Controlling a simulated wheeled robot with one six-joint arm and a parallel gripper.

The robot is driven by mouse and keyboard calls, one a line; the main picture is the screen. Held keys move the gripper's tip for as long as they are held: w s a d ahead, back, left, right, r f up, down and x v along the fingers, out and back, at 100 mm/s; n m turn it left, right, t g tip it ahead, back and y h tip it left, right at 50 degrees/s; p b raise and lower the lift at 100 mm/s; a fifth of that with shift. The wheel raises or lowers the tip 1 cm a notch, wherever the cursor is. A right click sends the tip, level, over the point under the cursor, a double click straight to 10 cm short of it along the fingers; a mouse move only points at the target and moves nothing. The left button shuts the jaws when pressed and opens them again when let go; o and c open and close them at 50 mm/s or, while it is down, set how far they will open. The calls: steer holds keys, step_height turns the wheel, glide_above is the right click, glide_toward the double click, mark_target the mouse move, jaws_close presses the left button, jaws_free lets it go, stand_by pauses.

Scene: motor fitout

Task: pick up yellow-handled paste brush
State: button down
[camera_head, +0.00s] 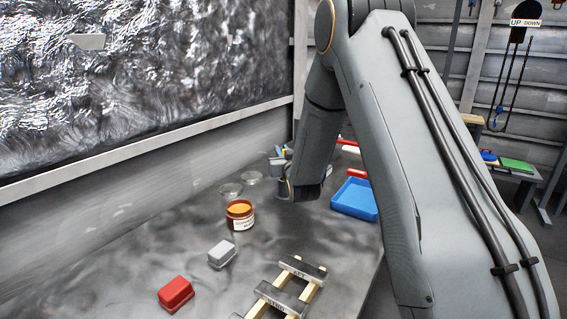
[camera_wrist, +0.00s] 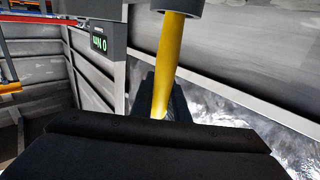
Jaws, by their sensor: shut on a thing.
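The yellow handle of the paste brush (camera_wrist: 170,60) runs down through the middle of the wrist view, slightly tilted. My gripper (camera_wrist: 164,105) is shut on it, with dark fingers on both sides of the handle. A grey cylindrical part shows at the handle's upper end. I cannot make out the bristles. In the head view my gripper (camera_head: 282,172) is over the far part of the bench, mostly side-on. The brush cannot be clearly told there.
An amber jar (camera_head: 240,217) stands on the bench (camera_head: 130,265), with clear dishes (camera_head: 230,190) behind it. A blue tray (camera_head: 355,199) lies right of my gripper. A grey block (camera_head: 221,254), a red block (camera_head: 176,294) and a wooden rack (camera_head: 291,283) are nearer. A wall runs along the left.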

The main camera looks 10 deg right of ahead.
step_height(320, 180, up, 10)
steer(key=b, duration=0.2)
stand_by(0.5)
stand_by(0.5)
